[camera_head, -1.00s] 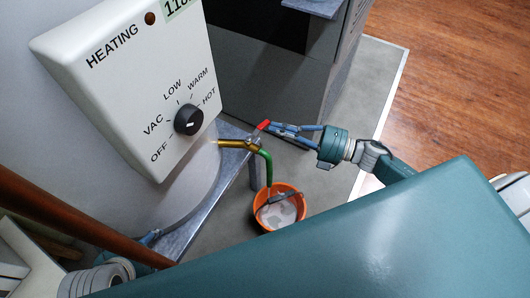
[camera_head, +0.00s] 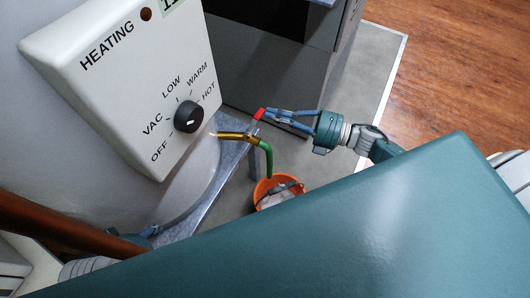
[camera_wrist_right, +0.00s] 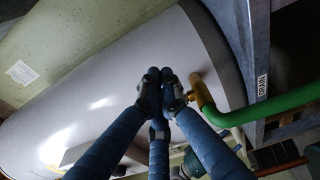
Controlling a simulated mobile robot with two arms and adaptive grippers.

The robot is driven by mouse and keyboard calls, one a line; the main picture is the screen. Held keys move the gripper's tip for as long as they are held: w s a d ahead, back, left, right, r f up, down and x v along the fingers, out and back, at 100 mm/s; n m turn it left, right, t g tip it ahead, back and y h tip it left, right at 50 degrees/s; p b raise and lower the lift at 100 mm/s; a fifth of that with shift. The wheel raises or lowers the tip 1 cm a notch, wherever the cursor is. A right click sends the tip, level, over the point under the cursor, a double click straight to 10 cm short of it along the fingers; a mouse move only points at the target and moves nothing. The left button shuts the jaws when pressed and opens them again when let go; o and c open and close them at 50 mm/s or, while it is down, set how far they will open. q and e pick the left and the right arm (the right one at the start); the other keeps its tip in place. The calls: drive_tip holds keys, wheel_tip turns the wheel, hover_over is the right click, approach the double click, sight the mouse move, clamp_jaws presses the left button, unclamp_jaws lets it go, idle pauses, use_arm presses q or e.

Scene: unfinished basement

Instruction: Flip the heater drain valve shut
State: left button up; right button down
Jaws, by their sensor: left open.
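The drain valve is a brass fitting (camera_head: 236,136) low on the heater, with a red lever (camera_head: 259,114) tilted up from it. In the right wrist view the brass part (camera_wrist_right: 201,92) shows to the right of my fingers; the red lever is not visible there. My right gripper (camera_head: 268,114) is at the lever's upper end, its blue fingertips at or very near it. In the right wrist view its fingertips (camera_wrist_right: 160,78) sit close together; whether the lever is between them is hidden. My left gripper (camera_head: 150,232) is open at the lower left, partly hidden, away from the valve.
A green hose (camera_head: 267,160) runs from the valve down to an orange bucket (camera_head: 262,190). The heater's control box (camera_head: 125,85) with a black knob (camera_head: 189,117) is above left. A brown pipe (camera_head: 60,225) crosses the lower left. A grey cabinet (camera_head: 250,70) stands behind.

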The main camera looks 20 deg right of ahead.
drive_tip(key=v, duration=1.2)
idle(0.4)
